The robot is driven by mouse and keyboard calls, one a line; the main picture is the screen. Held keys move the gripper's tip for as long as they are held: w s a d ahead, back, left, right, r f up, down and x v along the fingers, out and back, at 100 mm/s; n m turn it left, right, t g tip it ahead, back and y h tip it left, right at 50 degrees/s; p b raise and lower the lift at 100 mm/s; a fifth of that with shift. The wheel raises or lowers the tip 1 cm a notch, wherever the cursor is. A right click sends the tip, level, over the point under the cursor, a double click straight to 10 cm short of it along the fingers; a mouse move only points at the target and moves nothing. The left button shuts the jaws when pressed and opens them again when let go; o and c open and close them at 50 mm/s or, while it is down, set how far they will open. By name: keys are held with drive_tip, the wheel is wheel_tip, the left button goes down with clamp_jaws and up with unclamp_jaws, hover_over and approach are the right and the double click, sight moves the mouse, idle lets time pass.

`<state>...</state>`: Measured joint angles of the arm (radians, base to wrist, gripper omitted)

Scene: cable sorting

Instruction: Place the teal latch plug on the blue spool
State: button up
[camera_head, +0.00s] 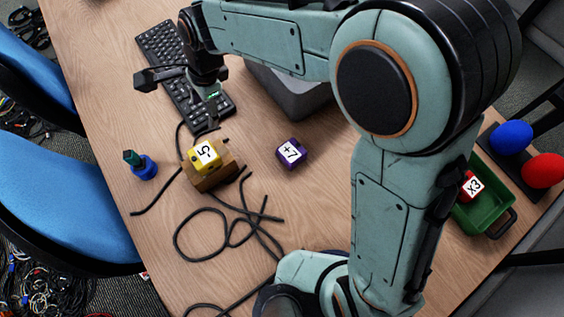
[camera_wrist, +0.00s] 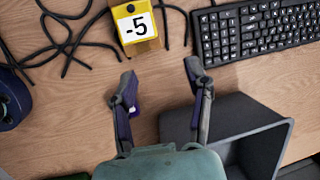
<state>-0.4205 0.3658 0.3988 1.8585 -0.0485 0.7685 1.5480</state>
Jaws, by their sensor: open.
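The teal latch plug (camera_head: 132,157) stands on the blue spool (camera_head: 144,167) near the left edge of the table in the head view. The plug appears to touch the spool's top; how firmly it is seated cannot be told. Neither shows in the wrist view. My gripper (camera_wrist: 158,68) is open, with bare wood between its fingers in the wrist view. In the head view it is above the keyboard, up and to the right of the spool and apart from it.
A yellow block (camera_head: 205,152) on a brown block (camera_head: 213,175) stands right of the spool. Black cables (camera_head: 229,228) lie nearby. There is a purple cube (camera_head: 291,153), a keyboard (camera_head: 165,50), a grey bin (camera_head: 290,95) and a green tray (camera_head: 488,213) with a red cube.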

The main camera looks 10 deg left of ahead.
drive_tip(key=s+d+r+n+h, duration=0.1)
drive_tip(key=s+d+r+n, duration=0.2)
drive_tip(key=d, duration=0.8)
drive_tip(key=s+d+r+n+h, duration=0.1)
drive_tip(key=s+d+r+n, duration=0.15)
drive_tip(key=d, duration=0.95)
drive_tip(key=s+d+f+n, duration=0.1)
drive_tip(key=s+d+n, duration=0.3)
drive_tip(key=s, duration=0.4)
drive_tip(key=shift+s+d, duration=0.15)
drive_tip(key=shift+d, duration=0.3)
drive_tip(key=shift+f, duration=0.1)
